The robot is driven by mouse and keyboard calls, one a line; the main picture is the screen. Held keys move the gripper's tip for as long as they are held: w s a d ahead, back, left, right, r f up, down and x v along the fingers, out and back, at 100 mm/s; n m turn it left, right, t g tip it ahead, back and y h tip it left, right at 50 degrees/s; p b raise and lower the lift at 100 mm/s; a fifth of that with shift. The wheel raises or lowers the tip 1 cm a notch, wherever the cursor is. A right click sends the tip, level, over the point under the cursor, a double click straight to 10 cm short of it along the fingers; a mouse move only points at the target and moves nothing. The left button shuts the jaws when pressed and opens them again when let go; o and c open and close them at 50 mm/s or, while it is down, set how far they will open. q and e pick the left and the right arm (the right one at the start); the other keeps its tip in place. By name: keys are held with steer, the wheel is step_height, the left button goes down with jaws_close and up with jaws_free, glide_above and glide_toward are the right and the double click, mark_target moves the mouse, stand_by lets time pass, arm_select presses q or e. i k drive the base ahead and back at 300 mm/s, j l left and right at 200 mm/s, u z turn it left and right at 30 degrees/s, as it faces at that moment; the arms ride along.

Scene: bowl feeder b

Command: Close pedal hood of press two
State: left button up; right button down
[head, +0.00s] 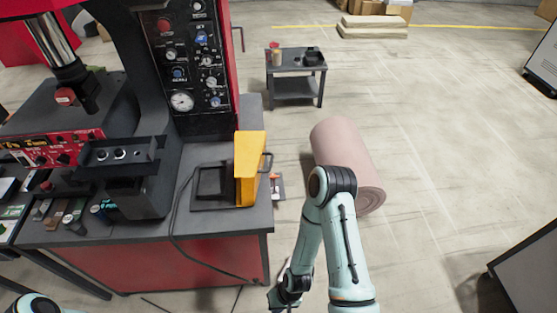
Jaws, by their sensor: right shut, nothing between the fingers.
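The pedal hood (248,172) is a yellow cover with a dark handle on its right side. It stands raised, upright on the right edge of a black pedal base (213,184), whose inside is exposed on the left. The pedal sits on the grey bench top near its right edge. The press (190,80) rises behind it with a red-edged black control panel and gauge. My right gripper (281,303) is low at the bottom edge, in front of and below the hood, well apart from it. It is shut and empty, partly cut off. My left gripper is out of view.
The red-fronted bench (205,263) fills the left; a dark cable runs from the pedal across its top. A pink roll (347,165) lies on the floor behind my right arm. A small cart (296,76) stands farther back. Floor right of the roll is largely clear.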

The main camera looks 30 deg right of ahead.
mark_target(249, 146)
steer(key=i+l+z, duration=0.1)
steer(key=l, duration=0.25)
steer(key=i+l+z, duration=0.1)
steer(key=l, duration=0.2)
steer(key=i+l, duration=0.15)
steer(key=l, duration=0.5)
steer(key=i+u, duration=0.05)
